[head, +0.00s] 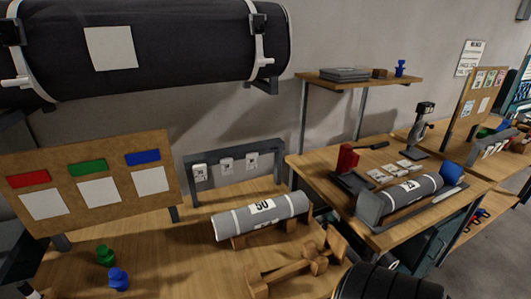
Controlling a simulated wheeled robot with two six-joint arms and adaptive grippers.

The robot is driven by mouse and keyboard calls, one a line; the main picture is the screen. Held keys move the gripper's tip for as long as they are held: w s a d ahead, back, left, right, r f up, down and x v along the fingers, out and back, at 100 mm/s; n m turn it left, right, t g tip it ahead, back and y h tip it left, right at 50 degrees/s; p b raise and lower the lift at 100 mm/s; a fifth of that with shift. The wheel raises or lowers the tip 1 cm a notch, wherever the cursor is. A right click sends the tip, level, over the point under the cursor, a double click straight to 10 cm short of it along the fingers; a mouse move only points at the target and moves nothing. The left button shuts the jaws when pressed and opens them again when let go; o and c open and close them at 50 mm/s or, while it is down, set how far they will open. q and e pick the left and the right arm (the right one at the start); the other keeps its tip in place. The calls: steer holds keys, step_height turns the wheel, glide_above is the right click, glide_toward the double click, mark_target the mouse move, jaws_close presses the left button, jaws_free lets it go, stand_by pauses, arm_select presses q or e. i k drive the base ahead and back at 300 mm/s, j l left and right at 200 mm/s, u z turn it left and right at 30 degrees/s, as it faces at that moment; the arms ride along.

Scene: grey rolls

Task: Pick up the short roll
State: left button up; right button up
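Two grey rolls are in the head view. One grey roll (284,206) with white bands and a label reading 50 lies on a wooden cradle (239,242) on the left table. Another grey roll (388,197), with a small white label too small to read surely, lies in a tray on the right table, a blue part (451,176) at its far end. I cannot tell surely which one is the short roll.
A large black roll (200,40) hangs on the wall at upper left. A cork board (90,185) with coloured labels stands behind the left table (180,265). Green (105,256) and blue (119,279) pegs stand in front. Wooden pieces (300,268) lie before the 50 roll.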

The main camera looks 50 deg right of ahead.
mark_target(227, 225)
steer(key=z, duration=1.55)
